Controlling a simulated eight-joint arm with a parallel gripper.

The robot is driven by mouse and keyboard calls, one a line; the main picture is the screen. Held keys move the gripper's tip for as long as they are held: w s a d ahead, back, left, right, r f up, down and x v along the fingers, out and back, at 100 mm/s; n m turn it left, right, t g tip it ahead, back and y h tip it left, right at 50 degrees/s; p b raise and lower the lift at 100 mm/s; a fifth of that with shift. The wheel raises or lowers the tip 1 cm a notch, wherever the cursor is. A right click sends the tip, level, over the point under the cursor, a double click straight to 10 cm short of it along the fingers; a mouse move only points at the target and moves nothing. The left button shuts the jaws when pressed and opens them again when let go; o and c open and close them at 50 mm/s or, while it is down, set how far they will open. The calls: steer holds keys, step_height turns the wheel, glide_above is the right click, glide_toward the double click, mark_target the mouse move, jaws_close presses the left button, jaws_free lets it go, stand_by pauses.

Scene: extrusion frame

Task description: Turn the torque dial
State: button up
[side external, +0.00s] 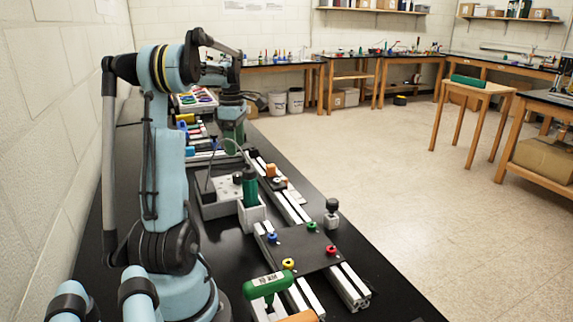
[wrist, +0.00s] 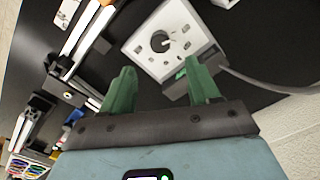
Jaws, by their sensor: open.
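The torque dial (wrist: 160,41) is a dark round knob with a pale pointer, on the face of a light grey box (wrist: 140,50). In the wrist view it lies beyond my fingertips, near the top middle. In the side external view the grey box (side external: 209,208) stands on the black bench, with a dark knob (side external: 238,177) on top. My gripper (wrist: 162,78) has two green fingers spread apart with nothing between them. In the side external view my gripper (side external: 233,138) hangs above and behind the box, apart from the dial.
A green-handled tool (side external: 250,187) stands in a white holder (side external: 251,215) beside the box. A grey cable (wrist: 265,82) runs from the box. Aluminium rails (side external: 345,287), a dark plate (side external: 305,250) with coloured knobs and a green T-handle (side external: 268,284) lie nearer the camera.

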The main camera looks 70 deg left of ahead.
mark_target(238, 174)
step_height(238, 174, down, 10)
steer(key=shift+r, duration=0.2)
steer(key=shift+c, duration=0.2)
steer(key=c, duration=1)
